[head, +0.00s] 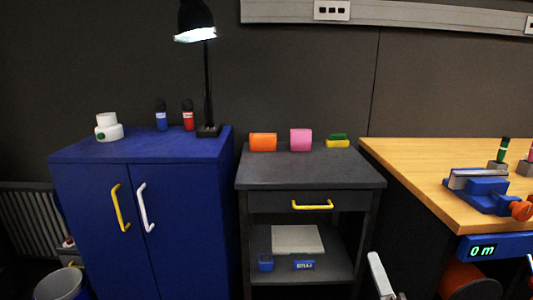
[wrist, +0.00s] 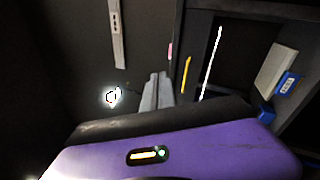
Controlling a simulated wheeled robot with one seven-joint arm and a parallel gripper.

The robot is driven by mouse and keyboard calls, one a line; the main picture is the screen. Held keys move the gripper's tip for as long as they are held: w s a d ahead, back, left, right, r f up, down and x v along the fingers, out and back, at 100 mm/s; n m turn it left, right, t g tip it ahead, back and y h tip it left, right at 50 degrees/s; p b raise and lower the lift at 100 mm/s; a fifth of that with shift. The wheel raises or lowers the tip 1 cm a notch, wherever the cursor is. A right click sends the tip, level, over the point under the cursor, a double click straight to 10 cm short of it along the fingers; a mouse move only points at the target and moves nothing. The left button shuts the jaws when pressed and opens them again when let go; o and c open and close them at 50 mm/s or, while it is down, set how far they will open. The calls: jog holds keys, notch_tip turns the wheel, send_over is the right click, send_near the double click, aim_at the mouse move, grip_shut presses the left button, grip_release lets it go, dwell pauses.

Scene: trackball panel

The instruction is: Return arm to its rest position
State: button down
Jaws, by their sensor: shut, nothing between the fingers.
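My gripper (wrist: 156,80) shows in the wrist view as two grey fingers close together, shut and empty. They point up in the picture, past the dark and purple hand body, with no object between them. The fingers appear apart from the furniture around them. In the head view I cannot clearly make out my gripper; pale grey parts at the lower right edge may belong to my arm.
A dark drawer unit (head: 310,172) with a yellow handle (head: 312,205) stands mid-view, beside a blue cabinet (head: 140,150). A wooden bench (head: 420,170) with a blue vise (head: 485,195) is at right. A lamp (head: 207,80) stands on the cabinet.

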jog(key=s+a+f+m+g+h, duration=0.1)
jog(key=s+a+f+m+g, duration=0.15)
jog(key=s+m, duration=0.85)
jog(key=s+a+f+m+g, duration=0.1)
jog(key=s+f+m+g, duration=0.2)
jog(key=s, duration=1.7)
jog(key=s+a+f+m+g+h, duration=0.1)
jog(key=s+f+m+g, duration=0.1)
jog(key=s+m, duration=0.95)
jog(key=s+r+n+p, duration=0.3)
jog(key=r+p, duration=2.3)
jog(key=shift+a, duration=0.2)
